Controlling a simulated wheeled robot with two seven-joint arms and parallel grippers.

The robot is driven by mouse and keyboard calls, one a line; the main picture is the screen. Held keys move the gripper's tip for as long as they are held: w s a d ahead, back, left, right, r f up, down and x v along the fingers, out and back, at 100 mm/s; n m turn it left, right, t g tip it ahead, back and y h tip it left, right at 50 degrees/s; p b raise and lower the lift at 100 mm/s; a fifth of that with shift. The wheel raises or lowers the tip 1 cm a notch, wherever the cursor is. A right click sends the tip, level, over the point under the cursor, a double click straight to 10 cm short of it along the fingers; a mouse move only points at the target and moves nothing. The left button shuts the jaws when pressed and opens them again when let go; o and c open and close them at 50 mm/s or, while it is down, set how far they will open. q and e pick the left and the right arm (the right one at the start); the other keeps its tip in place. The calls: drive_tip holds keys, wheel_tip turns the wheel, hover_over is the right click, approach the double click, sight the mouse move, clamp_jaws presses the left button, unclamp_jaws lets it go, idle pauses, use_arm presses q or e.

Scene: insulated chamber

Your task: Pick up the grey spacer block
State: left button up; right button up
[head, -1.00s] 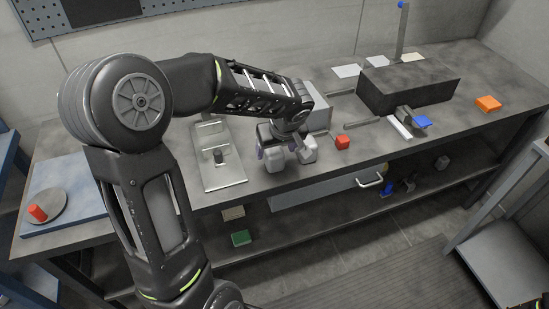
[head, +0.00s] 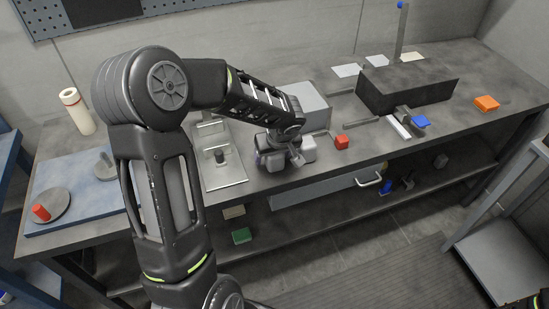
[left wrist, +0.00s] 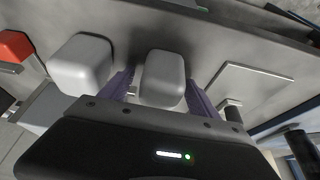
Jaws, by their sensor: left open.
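My left gripper (head: 277,158) is low over the front of the workbench. In the left wrist view its two purple fingers (left wrist: 160,88) are apart. A pale grey rounded block (left wrist: 163,72) lies between them, with one finger on each side. I cannot tell whether either finger touches it. In the head view this block (head: 272,161) is mostly hidden by the gripper. A second, similar pale grey block (left wrist: 80,62) sits just outside the fingers; it also shows in the head view (head: 309,149). I cannot tell which one is the spacer block. My right gripper is not in view.
A red block (head: 342,142) is right of the grey blocks. A metal plate fixture (head: 226,178) lies left of the gripper, and a light grey box (head: 310,104) stands behind it. A long dark block (head: 408,88) is farther right. The bench's front edge is close.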

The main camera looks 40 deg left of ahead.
use_arm(q)
drive_tip(key=shift+c, duration=0.2)
clamp_jaws()
idle(0.5)
